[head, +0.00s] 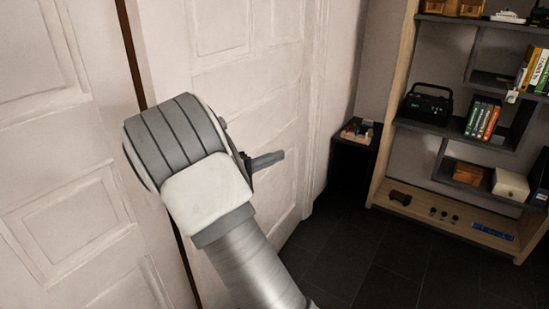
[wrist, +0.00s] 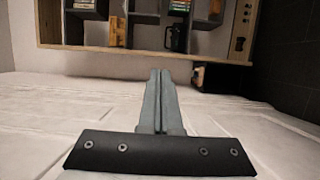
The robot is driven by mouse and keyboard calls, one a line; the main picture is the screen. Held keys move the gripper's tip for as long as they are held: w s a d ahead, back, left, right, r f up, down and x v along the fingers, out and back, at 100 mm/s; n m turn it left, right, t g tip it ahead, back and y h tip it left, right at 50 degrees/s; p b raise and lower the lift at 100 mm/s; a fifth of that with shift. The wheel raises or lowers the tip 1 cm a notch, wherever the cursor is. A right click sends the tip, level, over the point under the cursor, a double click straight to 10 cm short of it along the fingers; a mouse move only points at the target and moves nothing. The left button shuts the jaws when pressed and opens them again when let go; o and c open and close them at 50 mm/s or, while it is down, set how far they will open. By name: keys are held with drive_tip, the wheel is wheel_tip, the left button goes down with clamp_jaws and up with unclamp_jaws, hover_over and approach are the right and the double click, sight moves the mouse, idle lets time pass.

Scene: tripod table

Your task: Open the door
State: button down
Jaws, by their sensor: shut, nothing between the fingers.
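A white panelled door (head: 250,60) stands behind my arm in the head view, with another white panelled leaf (head: 60,190) to its left. A dark brown gap runs between them. My gripper (head: 281,155) is in front of the right door, its fingers pointing right along the surface. In the wrist view my gripper (wrist: 160,72) is shut with its two fingers together and nothing between them. The white door surface (wrist: 50,105) spreads beneath it. I cannot tell whether the fingers touch the door. No door handle shows; my arm hides part of the door.
A wooden-framed shelf unit (head: 396,105) with books, boxes and a black radio (head: 427,104) stands at the right. A small black cabinet (head: 350,165) with small items on top stands in the corner. The dark tiled floor (head: 375,260) in front of the shelf is clear.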

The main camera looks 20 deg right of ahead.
idle(0.3)
drive_tip(key=p+v, duration=0.2)
drive_tip(key=v, duration=1.5)
drive_tip(key=w+a+r+n+t+y+p, duration=0.2)
drive_tip(key=a+r+n+t+y+p, duration=0.25)
drive_tip(key=r, duration=0.75)
drive_tip(key=w+a+r+n+t+y+p, duration=0.1)
drive_tip(key=w+a+r+t+p, duration=0.15)
drive_tip(key=a+r+p, duration=0.7)
drive_tip(key=w+a+r+n+t+y+p, duration=0.1)
drive_tip(key=a+r+n+t+y+p, duration=0.25)
drive_tip(key=r, duration=1.15)
drive_tip(key=w+d+h, duration=0.1)
drive_tip(key=w+d, duration=0.3)
drive_tip(key=w, duration=0.4)
drive_tip(key=shift+w+f, duration=0.35)
drive_tip(key=shift+d, duration=0.25)
